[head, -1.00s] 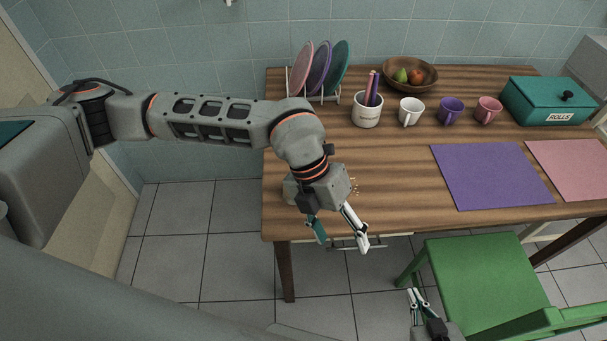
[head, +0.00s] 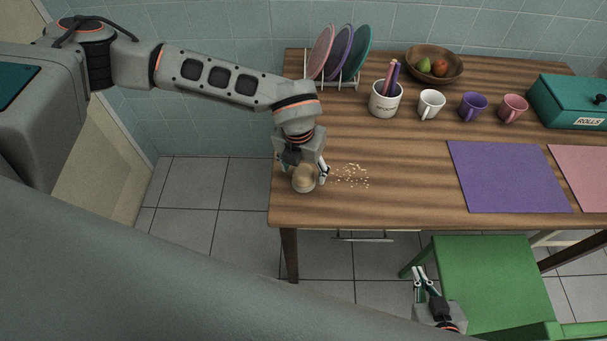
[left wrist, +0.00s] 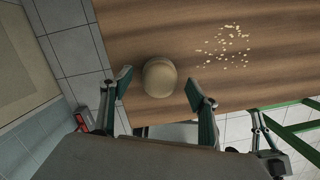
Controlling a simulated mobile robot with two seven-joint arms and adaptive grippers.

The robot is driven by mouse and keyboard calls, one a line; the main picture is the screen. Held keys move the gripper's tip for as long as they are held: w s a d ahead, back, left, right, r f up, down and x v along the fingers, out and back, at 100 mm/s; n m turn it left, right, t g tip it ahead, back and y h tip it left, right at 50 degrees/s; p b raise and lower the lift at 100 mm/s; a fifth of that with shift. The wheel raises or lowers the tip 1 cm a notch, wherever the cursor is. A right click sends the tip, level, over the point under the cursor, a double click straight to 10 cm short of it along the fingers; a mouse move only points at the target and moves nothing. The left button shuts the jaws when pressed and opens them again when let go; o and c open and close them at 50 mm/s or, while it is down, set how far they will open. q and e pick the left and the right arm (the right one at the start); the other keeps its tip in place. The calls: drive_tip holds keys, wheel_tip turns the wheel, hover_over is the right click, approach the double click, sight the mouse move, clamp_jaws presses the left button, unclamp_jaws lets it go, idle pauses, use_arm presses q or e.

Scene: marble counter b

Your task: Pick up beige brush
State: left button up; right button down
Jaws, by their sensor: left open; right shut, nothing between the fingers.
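The beige brush (head: 304,179) stands on the wooden table near its front left corner. Its rounded top also shows in the left wrist view (left wrist: 160,77). My left gripper (head: 305,173) is open, with one finger on each side of the brush. In the left wrist view the brush lies between the two fingertips of my left gripper (left wrist: 158,88), with a visible gap on either side. My right gripper (head: 419,272) is shut and empty, low in front of the table by the green chair.
Crumbs (head: 352,176) lie right of the brush. A purple mat (head: 508,176), a pink mat (head: 585,176), a utensil cup (head: 385,103), mugs (head: 431,104), a plate rack (head: 340,84), a fruit bowl (head: 434,64) and a teal box (head: 570,102) stand farther off. A green chair (head: 490,275) is in front.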

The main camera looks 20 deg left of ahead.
sight(304, 170)
use_arm(q)
drive_tip(key=shift+f, duration=0.6)
drive_tip(key=c, duration=1.2)
drive_tip(key=shift+w+r, duration=0.1)
drive_tip(key=shift+r, duration=0.1)
wheel_tip(304, 170, up, 20)
drive_tip(key=shift+f+b, duration=0.1)
drive_tip(key=shift+b, duration=0.5)
drive_tip(key=shift+o, duration=0.7)
